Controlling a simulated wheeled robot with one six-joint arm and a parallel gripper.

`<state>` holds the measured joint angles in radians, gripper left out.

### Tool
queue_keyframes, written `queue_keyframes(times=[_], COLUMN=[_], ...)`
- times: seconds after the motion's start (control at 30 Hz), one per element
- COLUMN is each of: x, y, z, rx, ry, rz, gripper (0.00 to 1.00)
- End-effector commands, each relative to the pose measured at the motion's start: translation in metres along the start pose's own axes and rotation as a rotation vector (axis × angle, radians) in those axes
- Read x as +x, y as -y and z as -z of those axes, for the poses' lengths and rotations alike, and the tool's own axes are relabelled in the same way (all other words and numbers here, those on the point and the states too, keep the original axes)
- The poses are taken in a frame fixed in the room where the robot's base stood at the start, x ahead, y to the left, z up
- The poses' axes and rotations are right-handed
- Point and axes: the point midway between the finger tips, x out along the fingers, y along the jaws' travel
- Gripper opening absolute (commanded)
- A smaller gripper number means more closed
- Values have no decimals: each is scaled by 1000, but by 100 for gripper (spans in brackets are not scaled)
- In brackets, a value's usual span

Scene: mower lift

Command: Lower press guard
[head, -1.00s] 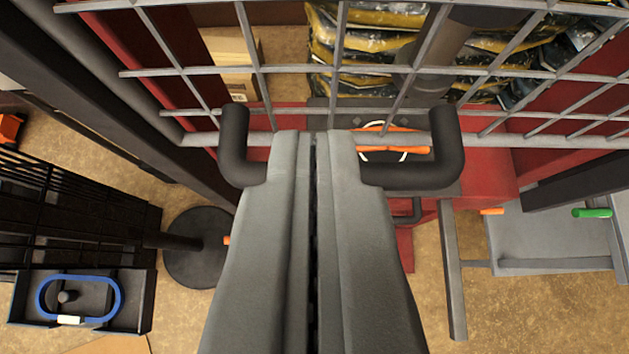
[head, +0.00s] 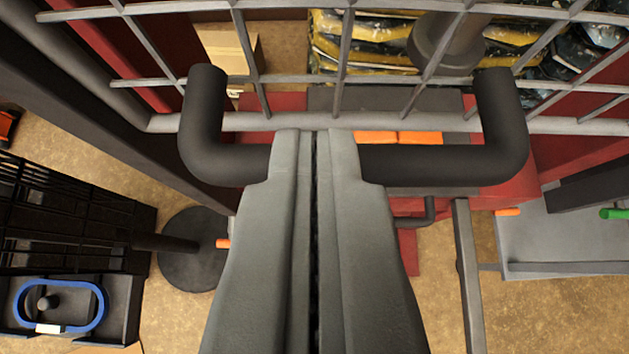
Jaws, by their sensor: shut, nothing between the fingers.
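The press guard is a grey wire mesh panel (head: 345,122) across the top of the head view. A dark U-shaped handle (head: 440,165) is fixed to its lower edge. My gripper (head: 315,140) is shut, with its two fingers together and nothing visible between them. Its fingertips overlap the handle's crossbar left of the middle and hide that part of it. I cannot tell whether they touch the bar. Behind the mesh is the red press (head: 275,102), with an orange part (head: 398,138) partly hidden by the handle.
A black rack with a tray holding a blue ring (head: 60,306) stands at lower left, beside a round dark base (head: 193,262). A grey table (head: 560,240) with a green handle (head: 614,214) is at right. Yellow and black bags (head: 370,40) and a cardboard box (head: 228,55) lie behind the mesh.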

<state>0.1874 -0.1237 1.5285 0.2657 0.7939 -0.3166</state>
Motion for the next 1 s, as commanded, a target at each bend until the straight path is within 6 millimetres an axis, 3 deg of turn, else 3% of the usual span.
queue_keyframes(times=[0.17, 0.7, 1.0], x=[22, 112, 136], y=[0, 0, 0], z=[-32, -164, -200], rx=[1, 2, 1], ry=[7, 6, 4], rz=[0, 0, 0], gripper=[0, 0, 0])
